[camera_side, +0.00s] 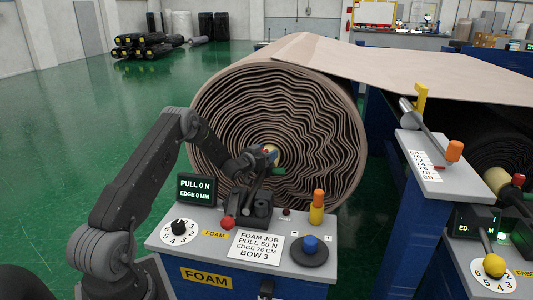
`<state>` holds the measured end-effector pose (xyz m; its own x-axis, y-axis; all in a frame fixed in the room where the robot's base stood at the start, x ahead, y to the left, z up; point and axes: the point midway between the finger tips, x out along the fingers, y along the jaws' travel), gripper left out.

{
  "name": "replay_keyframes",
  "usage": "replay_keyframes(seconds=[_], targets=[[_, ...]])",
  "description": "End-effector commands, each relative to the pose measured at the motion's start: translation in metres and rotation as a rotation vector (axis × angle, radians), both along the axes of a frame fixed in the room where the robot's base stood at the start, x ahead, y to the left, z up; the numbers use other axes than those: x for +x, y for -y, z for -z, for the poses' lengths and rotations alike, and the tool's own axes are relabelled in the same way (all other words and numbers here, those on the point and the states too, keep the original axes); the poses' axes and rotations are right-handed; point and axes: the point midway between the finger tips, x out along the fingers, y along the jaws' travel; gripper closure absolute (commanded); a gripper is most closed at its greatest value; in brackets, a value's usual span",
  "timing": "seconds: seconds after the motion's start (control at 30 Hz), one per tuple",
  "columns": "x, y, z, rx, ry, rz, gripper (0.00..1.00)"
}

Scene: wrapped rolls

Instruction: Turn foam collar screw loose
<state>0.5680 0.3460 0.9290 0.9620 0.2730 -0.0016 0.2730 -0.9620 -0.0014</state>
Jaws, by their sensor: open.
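The large wrapped roll (325,120) stands on edge behind the foam console, its wavy layered end facing the camera. At its centre a pale core (274,155) shows, with small red, blue and green parts around it. My gripper (262,158) is at this core, in front of the roll's end, and is open. The collar screw is too small and too covered by my gripper to make out clearly. I cannot tell whether the fingers touch it.
The foam console (205,245) carries a dial (180,228), a red button (227,223), a job card, an orange-topped yellow post (317,208) and a blue knob (310,244). Its display (196,188) reads pull 0 N, edge 0 mm. A blue stand with an orange knob (454,151) is at right.

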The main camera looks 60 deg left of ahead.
Motion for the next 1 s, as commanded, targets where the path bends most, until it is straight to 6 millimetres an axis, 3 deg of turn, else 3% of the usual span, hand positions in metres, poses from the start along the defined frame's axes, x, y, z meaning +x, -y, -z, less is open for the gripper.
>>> replay_keyframes(seconds=[0.27, 0.77, 1.0], targets=[[0.0007, 0.0, 0.0002, -0.001, -0.001, 0.0, 0.37], [0.0006, -0.0001, 0.0, -0.001, -0.001, 0.0, 0.84], [0.0011, 0.0, -0.0005, -0.003, 0.004, -0.06, 0.84]])
